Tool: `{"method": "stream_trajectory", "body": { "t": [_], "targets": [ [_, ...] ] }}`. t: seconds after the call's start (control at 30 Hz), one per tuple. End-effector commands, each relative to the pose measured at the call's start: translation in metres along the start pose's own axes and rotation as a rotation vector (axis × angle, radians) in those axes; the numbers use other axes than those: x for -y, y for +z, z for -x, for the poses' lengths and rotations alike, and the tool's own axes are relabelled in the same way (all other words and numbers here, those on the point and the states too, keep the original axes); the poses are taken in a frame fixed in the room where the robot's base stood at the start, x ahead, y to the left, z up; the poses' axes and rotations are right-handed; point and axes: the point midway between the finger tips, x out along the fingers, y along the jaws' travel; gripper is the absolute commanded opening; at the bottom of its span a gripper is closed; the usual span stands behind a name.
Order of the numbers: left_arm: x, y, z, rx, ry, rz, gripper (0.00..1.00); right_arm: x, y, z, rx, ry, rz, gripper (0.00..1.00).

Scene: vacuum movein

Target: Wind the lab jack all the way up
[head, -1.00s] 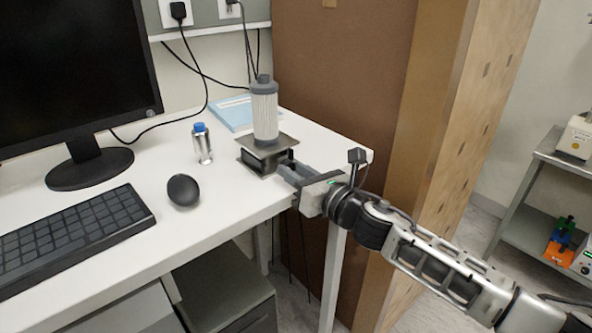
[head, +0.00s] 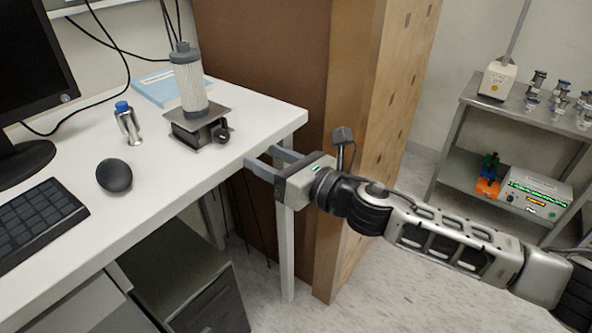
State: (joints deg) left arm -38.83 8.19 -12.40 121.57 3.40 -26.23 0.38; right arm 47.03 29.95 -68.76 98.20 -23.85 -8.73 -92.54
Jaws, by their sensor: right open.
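The lab jack (head: 197,131) stands low on the white desk, with a dark knob (head: 221,134) on its right side. A ribbed, light cylinder with grey ends (head: 188,82) stands upright on its top plate. My right gripper (head: 261,162) is open and empty at the desk's right front edge. Its fingers point left toward the jack, with a gap between them and the knob. My left gripper is not in view.
On the desk (head: 190,180) are a small blue-capped bottle (head: 128,124), a mouse (head: 114,176), a keyboard (head: 38,222) and a light-blue booklet (head: 160,88). A brown panel (head: 262,60) rises behind the desk. A metal shelf cart (head: 450,168) stands at the far right.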

Motion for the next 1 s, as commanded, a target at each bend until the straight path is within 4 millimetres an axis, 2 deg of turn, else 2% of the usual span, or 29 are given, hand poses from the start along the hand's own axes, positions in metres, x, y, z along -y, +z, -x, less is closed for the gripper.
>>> {"method": "stream_trajectory", "body": {
  "t": [0.03,0.1,0.3,0.47,0.77,0.87,0.97,1.0],
  "targets": [
    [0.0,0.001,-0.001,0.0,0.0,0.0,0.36,0.001,-0.001,0.013,-0.002,-0.002,0.0,0.49],
    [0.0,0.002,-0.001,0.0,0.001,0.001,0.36,0.001,-0.002,0.027,-0.002,-0.003,0.0,0.49],
    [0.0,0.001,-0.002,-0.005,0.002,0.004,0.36,0.001,-0.001,0.054,0.0,-0.002,-0.001,0.49],
    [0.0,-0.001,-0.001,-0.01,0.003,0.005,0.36,0.0,0.0,0.06,0.0,0.0,-0.001,0.49],
    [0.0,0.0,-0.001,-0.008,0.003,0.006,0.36,-0.001,-0.001,0.061,0.001,0.0,-0.01,0.49],
    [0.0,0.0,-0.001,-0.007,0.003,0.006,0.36,-0.006,-0.006,0.061,0.008,-0.006,-0.11,0.49],
    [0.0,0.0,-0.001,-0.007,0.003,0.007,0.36,-0.017,-0.02,0.062,0.027,-0.028,-0.37,0.49],
    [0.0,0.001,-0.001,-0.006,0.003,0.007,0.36,-0.021,-0.028,0.064,0.039,-0.045,-0.524,0.49]
  ]
}}
